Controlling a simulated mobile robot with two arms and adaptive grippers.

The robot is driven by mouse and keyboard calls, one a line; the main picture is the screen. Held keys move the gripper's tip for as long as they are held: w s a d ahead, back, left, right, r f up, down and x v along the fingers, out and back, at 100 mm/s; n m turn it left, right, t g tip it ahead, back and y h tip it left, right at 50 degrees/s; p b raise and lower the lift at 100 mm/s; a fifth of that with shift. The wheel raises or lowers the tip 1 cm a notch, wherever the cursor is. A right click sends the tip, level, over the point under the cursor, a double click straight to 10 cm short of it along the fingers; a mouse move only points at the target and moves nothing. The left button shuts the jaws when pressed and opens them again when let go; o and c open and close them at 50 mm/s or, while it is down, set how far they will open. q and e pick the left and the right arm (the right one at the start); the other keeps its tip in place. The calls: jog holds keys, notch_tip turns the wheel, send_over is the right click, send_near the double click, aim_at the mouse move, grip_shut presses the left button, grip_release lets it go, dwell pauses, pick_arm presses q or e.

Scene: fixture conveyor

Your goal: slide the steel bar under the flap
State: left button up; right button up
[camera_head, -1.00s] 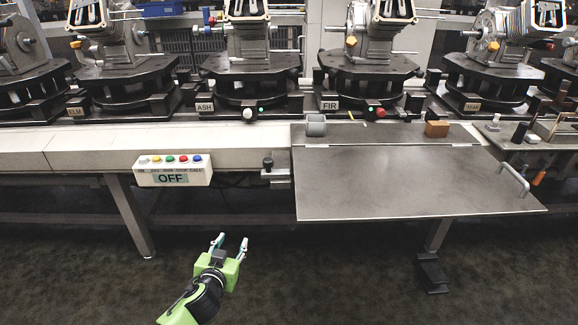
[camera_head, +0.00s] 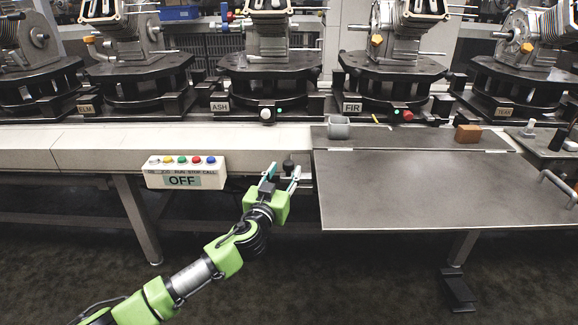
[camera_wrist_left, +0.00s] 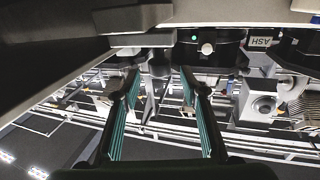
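The flap (camera_head: 440,190) is a flat grey metal plate, level, at the right of the bench front in the head view, with a bar handle at its right end. At its left edge a short grey metal piece with a dark knob (camera_head: 288,166) sticks out; it looks like the end of the steel bar, mostly hidden by my gripper and the flap. My left gripper (camera_head: 282,174) is open at this piece, its fingers pointing towards the bench. In the left wrist view its fingers (camera_wrist_left: 155,110) are apart, with no clear object gripped. My right gripper is out of view.
A control box (camera_head: 184,172) reading OFF, with several coloured buttons, hangs left of my gripper. A grey cylinder (camera_head: 339,127) and a brown block (camera_head: 468,133) stand behind the flap. Machines on dark round bases line the back.

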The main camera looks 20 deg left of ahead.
aim_at(288, 168)
pick_arm(q)
jog(key=shift+w, duration=2.45)
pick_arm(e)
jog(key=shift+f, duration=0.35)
pick_arm(q)
grip_shut()
jog(key=shift+d+f+b, duration=0.1)
jog(key=shift+d+b, duration=0.05)
jog(key=shift+b, duration=0.2)
jog(key=d+b, duration=0.1)
jog(key=d, duration=0.1)
jog(key=w+d+b, duration=0.1)
jog(key=d, duration=0.1)
jog(key=shift+w+d, duration=0.15)
jog(key=shift+d, duration=0.15)
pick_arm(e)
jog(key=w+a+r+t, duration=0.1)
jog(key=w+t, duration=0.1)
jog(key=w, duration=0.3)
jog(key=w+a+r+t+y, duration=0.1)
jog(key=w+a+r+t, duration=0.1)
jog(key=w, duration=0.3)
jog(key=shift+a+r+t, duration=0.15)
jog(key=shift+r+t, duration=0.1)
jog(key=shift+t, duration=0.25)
